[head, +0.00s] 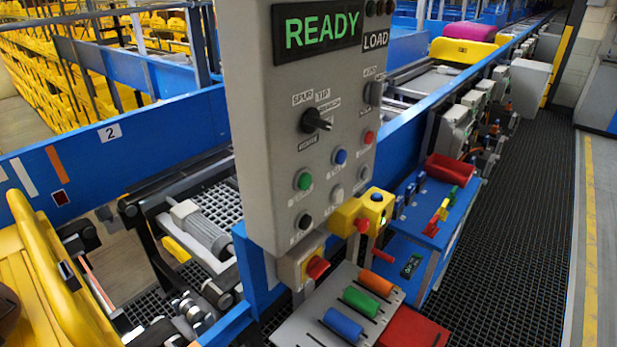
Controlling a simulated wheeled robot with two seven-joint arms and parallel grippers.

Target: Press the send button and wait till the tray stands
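A grey control panel (255,110) stands upright in the middle, its lit display (318,31) reading READY in green. A yellow box (346,215) below carries another blue button (376,196). A yellow tray (50,275) is cut off at the lower left. Another yellow tray (463,52) holds a magenta item at the back. Neither gripper is in view.
A red mushroom knob (316,267) sits under the panel. A sloped grey board (293,332) with coloured rolls stands at the front. A blue shelf (447,228) with coloured clips is to the right. The dark grated walkway (520,240) farther right is clear.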

